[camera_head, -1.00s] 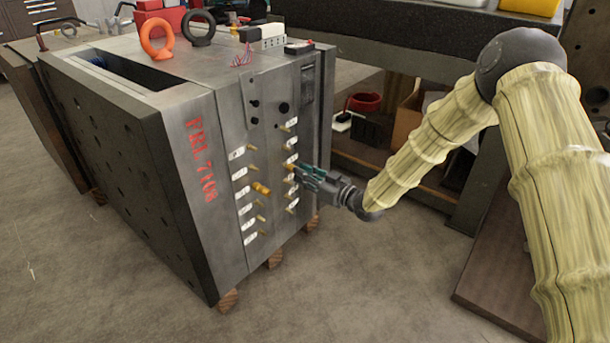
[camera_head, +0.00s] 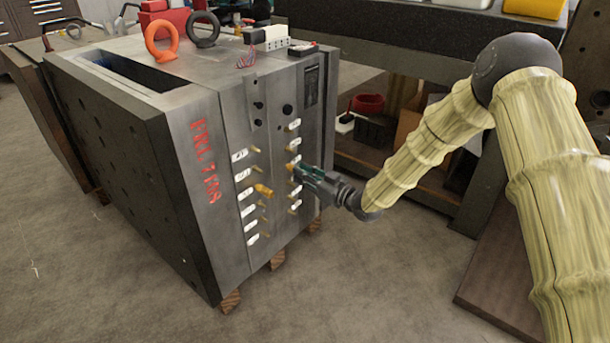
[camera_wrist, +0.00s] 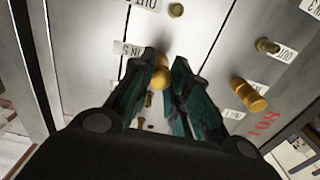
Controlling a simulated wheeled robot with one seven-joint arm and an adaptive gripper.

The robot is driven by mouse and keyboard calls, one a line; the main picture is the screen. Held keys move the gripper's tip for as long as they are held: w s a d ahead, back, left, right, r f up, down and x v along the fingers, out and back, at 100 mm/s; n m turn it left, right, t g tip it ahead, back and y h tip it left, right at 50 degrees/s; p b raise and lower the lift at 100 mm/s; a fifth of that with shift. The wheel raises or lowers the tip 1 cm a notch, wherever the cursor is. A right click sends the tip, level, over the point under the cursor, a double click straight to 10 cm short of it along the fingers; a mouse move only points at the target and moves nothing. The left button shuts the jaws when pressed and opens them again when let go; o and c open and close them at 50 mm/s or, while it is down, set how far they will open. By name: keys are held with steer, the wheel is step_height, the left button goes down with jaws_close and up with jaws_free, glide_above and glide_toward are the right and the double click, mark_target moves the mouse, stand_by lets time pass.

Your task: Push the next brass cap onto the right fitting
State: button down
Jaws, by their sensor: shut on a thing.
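My gripper (camera_head: 302,171) is at the right column of fittings on the mould's steel face. In the wrist view, my gripper (camera_wrist: 168,66) has its dark green fingers around a brass cap (camera_wrist: 161,77), which is in line with a fitting beside a white "IN" label. The same brass cap (camera_head: 291,167) shows as a small gold spot in the head view, partly hidden by the fingers. I cannot tell how far it sits on the fitting. Another brass cap (camera_head: 263,190) sits on a left-column fitting; it also shows in the wrist view (camera_wrist: 249,95).
The mould base (camera_head: 190,235) stands on wooden blocks on the floor. Bare brass fittings with white labels, such as one upper left fitting (camera_head: 256,150), stick out around my gripper. A dark workbench (camera_head: 400,45) with shelves stands behind. Floor in front is clear.

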steer(key=shift+a, duration=0.1)
steer(key=c, duration=0.9)
jaws_free()
steer(key=shift+w, duration=0.1)
steer(key=p+v, duration=0.2)
steer(key=v, duration=0.5)
steer(key=shift+p, duration=0.35)
stand_by(0.4)
